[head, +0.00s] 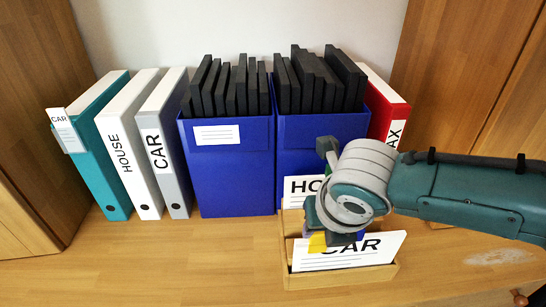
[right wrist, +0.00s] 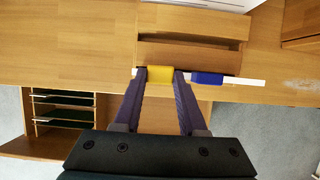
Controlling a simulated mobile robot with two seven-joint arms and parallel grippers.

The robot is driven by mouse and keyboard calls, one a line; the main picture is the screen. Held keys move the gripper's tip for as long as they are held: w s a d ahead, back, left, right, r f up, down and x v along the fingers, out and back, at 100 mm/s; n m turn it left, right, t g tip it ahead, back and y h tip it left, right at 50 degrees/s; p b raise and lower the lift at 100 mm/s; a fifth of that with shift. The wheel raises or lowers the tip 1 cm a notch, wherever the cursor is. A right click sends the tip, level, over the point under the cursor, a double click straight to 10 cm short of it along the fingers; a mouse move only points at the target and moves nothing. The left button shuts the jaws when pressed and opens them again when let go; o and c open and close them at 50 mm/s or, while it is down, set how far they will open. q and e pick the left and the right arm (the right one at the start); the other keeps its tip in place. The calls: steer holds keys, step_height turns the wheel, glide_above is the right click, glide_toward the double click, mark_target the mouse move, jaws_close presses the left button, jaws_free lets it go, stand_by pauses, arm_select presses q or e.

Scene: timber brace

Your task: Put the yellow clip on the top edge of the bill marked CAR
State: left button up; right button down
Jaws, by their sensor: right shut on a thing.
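The bill marked CAR (head: 340,262) stands in the front of a wooden holder (head: 345,279), leaning slightly. The yellow clip (head: 317,242) is at its top edge, left of the lettering; it also shows in the right wrist view (right wrist: 160,75), across the bill's white edge (right wrist: 240,81). My right gripper (head: 318,228) is shut on the yellow clip, with one finger on each side (right wrist: 160,82). I cannot tell how far down the clip sits. A blue clip (right wrist: 206,78) is on the same edge, just right of the yellow one. My left gripper is not in view.
A bill marked HO… (head: 300,188), partly hidden by my wrist, stands behind. Two blue boxes (head: 235,175) of black folders stand at the back, with binders (head: 122,150) to the left and a red binder (head: 385,105) to the right. The table front left (head: 150,265) is clear.

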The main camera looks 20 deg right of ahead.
jaws_free()
stand_by(0.6)
step_height(320, 180, up, 8)
steer(key=p, duration=0.8)
steer(key=shift+r+p, duration=0.1)
steer(key=shift+p, duration=0.2)
